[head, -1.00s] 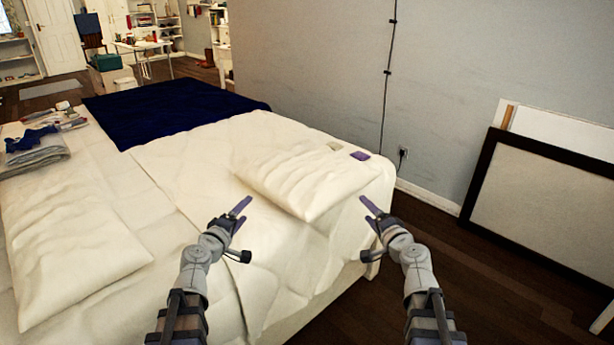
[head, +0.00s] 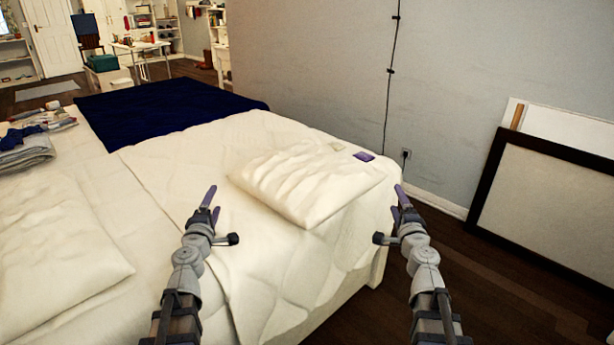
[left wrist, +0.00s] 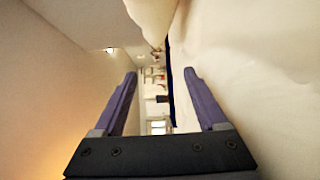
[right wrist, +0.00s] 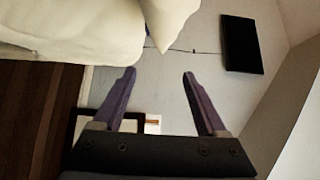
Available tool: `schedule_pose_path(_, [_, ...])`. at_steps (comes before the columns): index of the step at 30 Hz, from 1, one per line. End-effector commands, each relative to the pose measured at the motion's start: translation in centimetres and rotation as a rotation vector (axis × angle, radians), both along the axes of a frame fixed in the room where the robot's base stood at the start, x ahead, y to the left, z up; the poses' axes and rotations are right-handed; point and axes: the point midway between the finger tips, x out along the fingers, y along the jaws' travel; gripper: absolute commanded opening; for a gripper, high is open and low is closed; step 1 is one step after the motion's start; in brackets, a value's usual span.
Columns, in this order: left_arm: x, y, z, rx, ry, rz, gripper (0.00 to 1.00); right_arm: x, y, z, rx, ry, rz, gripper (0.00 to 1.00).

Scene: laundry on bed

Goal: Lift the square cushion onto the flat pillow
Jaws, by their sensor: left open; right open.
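The square cushion (head: 305,183) is cream-white and wrinkled. It lies on the bed near its right front corner, and a corner of it shows in the right wrist view (right wrist: 168,20). The flat pillow (head: 55,255) is white and lies on the bed at the left, cut by the picture edge. My left gripper (head: 210,203) is open and empty, just left of the cushion and apart from it. My right gripper (head: 401,205) is open and empty, right of the cushion, beyond the bed's edge.
The bed (head: 265,265) is clear between cushion and pillow. A purple item (head: 364,156) and a pale item (head: 337,146) lie behind the cushion. A navy blanket (head: 165,108) covers the far part. Folded grey cloth (head: 25,153) lies far left. A framed board (head: 550,205) leans against the wall.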

Motion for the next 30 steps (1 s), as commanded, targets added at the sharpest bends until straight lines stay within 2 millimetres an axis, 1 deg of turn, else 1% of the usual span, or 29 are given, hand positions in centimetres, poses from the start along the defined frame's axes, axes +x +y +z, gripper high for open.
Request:
schedule_pose_path(5, [1.8,0.0,0.0,0.000,0.000,0.000,0.75,1.8,0.0,0.0,0.000,0.000,0.001,0.75])
schedule_pose_path(8, [3.2,0.0,0.0,0.001,0.000,-0.001,0.75,3.3,0.0,0.0,-0.001,0.000,0.001,0.75])
schedule_pose_path(24, [13.2,0.0,0.0,0.001,0.000,-0.001,0.75,13.2,0.0,0.0,-0.001,0.000,0.001,0.75])
schedule_pose_path(26, [14.0,0.0,0.0,0.001,0.000,-0.001,0.75,14.0,0.0,0.0,-0.001,0.000,0.001,0.75])
schedule_pose_path(30, [13.6,-1.4,0.0,0.001,0.000,-0.003,0.75,13.6,1.3,0.0,-0.001,0.000,0.002,0.75])
